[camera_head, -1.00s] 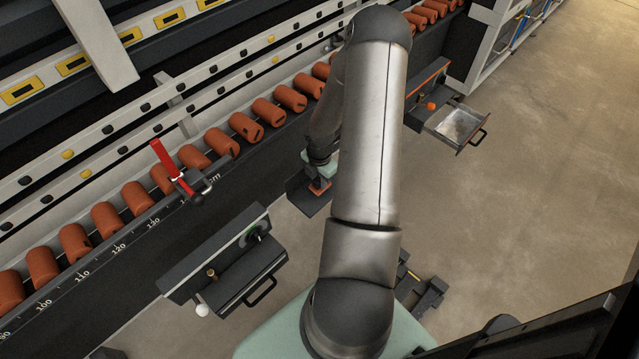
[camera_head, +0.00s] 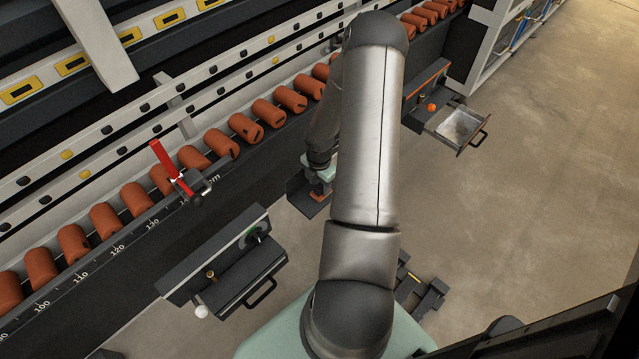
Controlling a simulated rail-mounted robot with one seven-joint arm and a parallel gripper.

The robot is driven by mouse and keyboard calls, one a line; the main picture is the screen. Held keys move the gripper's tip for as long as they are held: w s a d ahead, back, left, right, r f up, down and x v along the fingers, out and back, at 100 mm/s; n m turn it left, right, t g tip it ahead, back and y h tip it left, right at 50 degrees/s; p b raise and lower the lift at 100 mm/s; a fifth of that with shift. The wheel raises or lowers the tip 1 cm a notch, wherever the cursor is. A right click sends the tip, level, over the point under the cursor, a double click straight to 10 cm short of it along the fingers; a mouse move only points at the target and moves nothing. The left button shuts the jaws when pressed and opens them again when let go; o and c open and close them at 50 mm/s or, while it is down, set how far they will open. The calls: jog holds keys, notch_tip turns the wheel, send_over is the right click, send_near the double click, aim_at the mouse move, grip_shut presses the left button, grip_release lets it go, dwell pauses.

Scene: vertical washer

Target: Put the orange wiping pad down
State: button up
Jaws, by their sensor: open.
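The orange wiping pad (camera_head: 317,196) is small in the camera_head view, at the dark holder (camera_head: 297,197) beside the long rail. My gripper (camera_head: 319,188) is directly above the pad, below the pale green wrist part. It is open, with its fingers at or just above the pad. The fingers are tiny and dark here, so I cannot tell whether they touch it. My silver arm link hides what lies just right of the pad.
A row of orange rollers (camera_head: 245,127) runs along the machine. A red-handled clamp (camera_head: 178,172) sits on the rail. A dark box with a handle (camera_head: 240,278) stands front left. An open drawer (camera_head: 459,126) sticks out back right.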

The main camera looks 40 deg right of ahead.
notch_tip(320, 180, up, 10)
jog(key=p, duration=0.3)
notch_tip(320, 180, up, 10)
jog(key=m+h, duration=0.1)
jog(key=m, duration=0.3)
send_over(320, 184)
jog(key=a, duration=0.6)
jog(key=s+a+r+m, duration=0.7)
jog(key=a, duration=0.2)
jog(key=s+a+r+m+y, duration=0.1)
jog(key=s+a+r+m, duration=0.7)
jog(key=a, duration=0.2)
jog(key=shift+s+a+r, duration=0.25)
jog(key=o, duration=0.5)
jog(key=shift+c, duration=0.2)
